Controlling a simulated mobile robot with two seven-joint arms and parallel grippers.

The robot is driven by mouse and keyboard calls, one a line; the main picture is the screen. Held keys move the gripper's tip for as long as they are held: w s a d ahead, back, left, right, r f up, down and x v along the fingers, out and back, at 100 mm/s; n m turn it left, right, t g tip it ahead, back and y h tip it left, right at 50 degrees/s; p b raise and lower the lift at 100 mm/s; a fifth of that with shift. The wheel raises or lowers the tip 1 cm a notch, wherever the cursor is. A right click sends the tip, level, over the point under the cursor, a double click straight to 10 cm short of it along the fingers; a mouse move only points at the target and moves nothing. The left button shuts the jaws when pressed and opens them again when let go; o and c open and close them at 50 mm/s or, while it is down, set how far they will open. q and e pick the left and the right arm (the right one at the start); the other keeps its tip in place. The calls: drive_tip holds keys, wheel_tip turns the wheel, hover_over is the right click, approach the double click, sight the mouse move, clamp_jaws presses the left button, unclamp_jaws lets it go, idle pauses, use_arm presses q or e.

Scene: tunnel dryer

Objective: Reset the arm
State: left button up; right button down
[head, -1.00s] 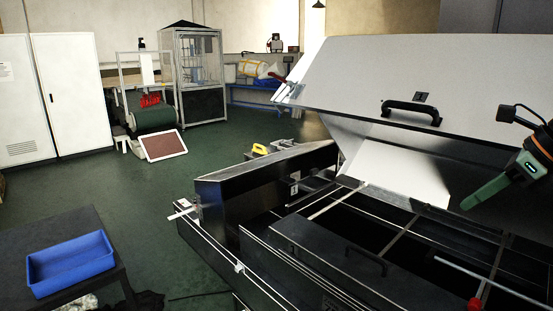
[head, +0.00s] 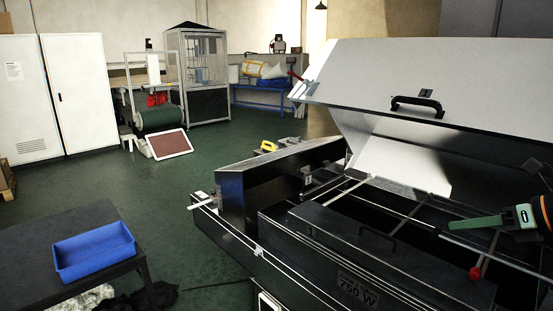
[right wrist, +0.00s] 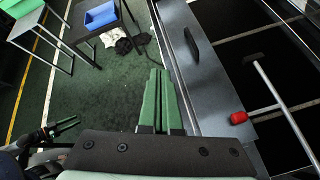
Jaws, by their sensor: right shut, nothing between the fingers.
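My right gripper (head: 475,222) is at the right edge of the head view, above the open dryer. Its green fingers point left and are shut with nothing between them. In the right wrist view the fingers (right wrist: 158,100) lie together, over the floor beside the dryer's side panel (right wrist: 205,75). My left gripper is outside the head view. A small dark and green gripper shape (right wrist: 60,126), which looks like my left one, shows at the lower left of the right wrist view, too small to tell its jaws.
The dryer's white lid (head: 410,80) stands raised, with a black handle (head: 417,105). A blue tray (head: 95,254) sits on a dark table (head: 40,240) at the left. Green floor (head: 120,185) lies clear between them.

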drive_tip(key=s+f+m+t+h, duration=0.2)
drive_tip(key=s+f+m+h, duration=0.35)
drive_tip(key=f+m, duration=0.8)
drive_tip(key=s+f+m+t+h, duration=0.1)
drive_tip(key=s+f+m+h, duration=0.4)
drive_tip(key=f+m, duration=0.8)
drive_tip(key=s+a+f+m+g+y, duration=0.25)
drive_tip(key=s+a+m+g, duration=0.2)
drive_tip(key=s+a, duration=0.45)
drive_tip(key=s+a+f+m+g+y, duration=0.2)
drive_tip(key=s+a+f+m+g, duration=0.3)
drive_tip(key=s+a, duration=0.5)
drive_tip(key=w+a+f+t+b, duration=0.1)
drive_tip(key=w+f+t+b, duration=0.1)
drive_tip(key=f, duration=0.4)
drive_tip(key=w+a+f+m+t+y+b, duration=0.1)
drive_tip(key=w+a+f+t, duration=0.1)
drive_tip(key=f+t, duration=0.2)
wheel_tip(320, 180, down, 3)
drive_tip(key=shift+w+a+f+y+b, duration=0.1)
drive_tip(key=shift+w+a+y+b, duration=0.2)
drive_tip(key=shift+w+b, duration=0.1)
drive_tip(key=c, duration=1.6)
unclamp_jaws()
drive_tip(key=shift+t, duration=0.25)
